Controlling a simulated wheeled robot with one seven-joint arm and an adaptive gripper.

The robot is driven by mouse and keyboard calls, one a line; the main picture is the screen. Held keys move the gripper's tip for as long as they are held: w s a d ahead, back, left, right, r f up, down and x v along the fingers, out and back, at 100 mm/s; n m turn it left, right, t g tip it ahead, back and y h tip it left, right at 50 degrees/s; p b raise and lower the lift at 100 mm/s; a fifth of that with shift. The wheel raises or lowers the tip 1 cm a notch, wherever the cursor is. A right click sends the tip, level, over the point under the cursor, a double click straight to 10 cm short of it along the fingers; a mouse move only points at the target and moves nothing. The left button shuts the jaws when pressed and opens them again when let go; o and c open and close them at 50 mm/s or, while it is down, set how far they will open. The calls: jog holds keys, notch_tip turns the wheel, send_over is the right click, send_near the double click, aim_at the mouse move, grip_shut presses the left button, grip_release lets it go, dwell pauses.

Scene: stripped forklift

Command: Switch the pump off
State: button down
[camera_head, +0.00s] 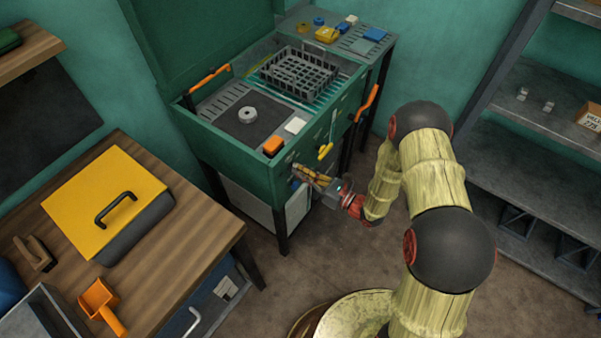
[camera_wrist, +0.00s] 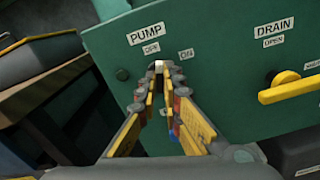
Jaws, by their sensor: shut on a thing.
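The pump switch (camera_wrist: 158,65) is a small pale lever tip on the green front panel of the wash tank. It shows between my fingertips, below the PUMP label (camera_wrist: 148,33) and near the OFF label (camera_wrist: 151,48). The ON label (camera_wrist: 186,53) is to the right. My gripper (camera_wrist: 161,72) is shut on the switch, and its fingers hide most of it, so I cannot tell its exact setting. In the head view my gripper (camera_head: 299,172) reaches the front of the green tank (camera_head: 238,167) from the right.
A yellow drain handle (camera_wrist: 290,88) sticks out right of the pump labels. The tank holds a dark basket (camera_head: 300,73) and has an orange block (camera_head: 273,146) on its front edge. A wooden bench (camera_head: 200,250) stands at left, a metal shelf (camera_head: 530,165) at right.

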jog(key=shift+f+n, duration=0.15)
jog(key=shift+n, duration=1.35)
jog(key=shift+b, duration=0.3)
jog(key=c, duration=2)
grip_release()
jog(key=shift+o, duration=0.2)
jog(key=v, duration=1.2)
